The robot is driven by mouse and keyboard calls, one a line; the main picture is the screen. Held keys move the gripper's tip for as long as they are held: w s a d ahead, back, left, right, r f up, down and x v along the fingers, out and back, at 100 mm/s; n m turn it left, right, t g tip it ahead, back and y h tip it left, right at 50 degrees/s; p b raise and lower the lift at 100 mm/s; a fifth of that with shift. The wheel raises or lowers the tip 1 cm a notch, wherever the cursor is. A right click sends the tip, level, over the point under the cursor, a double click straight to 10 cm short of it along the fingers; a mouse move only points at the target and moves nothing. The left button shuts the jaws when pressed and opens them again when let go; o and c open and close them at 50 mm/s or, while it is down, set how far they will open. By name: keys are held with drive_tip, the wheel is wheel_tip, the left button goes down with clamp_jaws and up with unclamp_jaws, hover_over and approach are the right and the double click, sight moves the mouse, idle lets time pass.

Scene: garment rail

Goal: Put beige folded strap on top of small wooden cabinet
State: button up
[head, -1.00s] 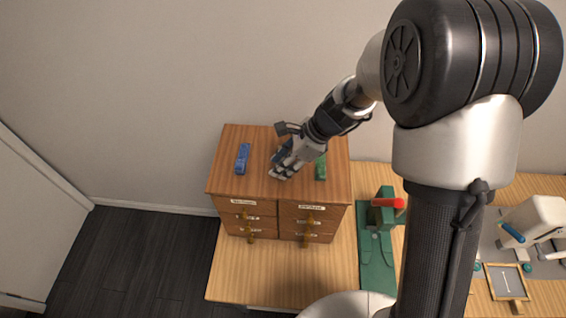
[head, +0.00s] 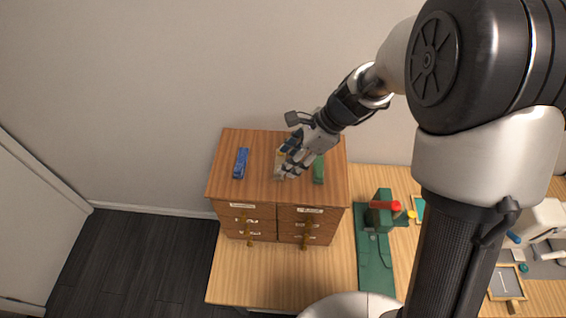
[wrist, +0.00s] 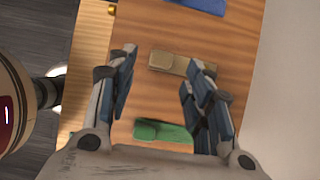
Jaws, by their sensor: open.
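The small wooden cabinet (head: 262,185) stands on the table, with several labelled drawers in its front. The beige folded strap (wrist: 180,63) lies on the cabinet top, between a blue folded strap (head: 241,163) and a green folded strap (head: 319,169). In the head view only a little of the beige strap (head: 279,158) shows beside my gripper. My gripper (head: 285,174) is open above the cabinet top, close to the beige strap. In the wrist view the strap lies just beyond and between the fingertips, with nothing held.
The wooden table (head: 230,273) extends to the right. A small framed board (head: 507,283) lies at far right. The wall is behind the cabinet.

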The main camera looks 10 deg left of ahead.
drive_tip(key=s+d+r+n+t+h, duration=0.1)
drive_tip(key=s+d+r+n, duration=0.15)
drive_tip(key=r, duration=0.35)
drive_tip(key=s+d+r+n, duration=0.2)
drive_tip(key=d+r, duration=0.2)
drive_tip(key=r, duration=0.2)
drive_tip(key=s+d+r+n+t+h, duration=0.2)
drive_tip(key=s+d+n, duration=0.4)
drive_tip(key=s, duration=0.2)
drive_tip(key=s+d+r+n+t+h, duration=0.2)
drive_tip(key=s+d+n, duration=0.4)
drive_tip(key=s, duration=0.3)
drive_tip(key=shift+r+n+h+p, duration=0.45)
drive_tip(key=shift+r+h, duration=0.05)
drive_tip(key=shift+r, duration=0.2)
wheel_tip(320, 180, down, 12)
drive_tip(key=b, duration=1.2)
drive_tip(key=shift+f, duration=0.2)
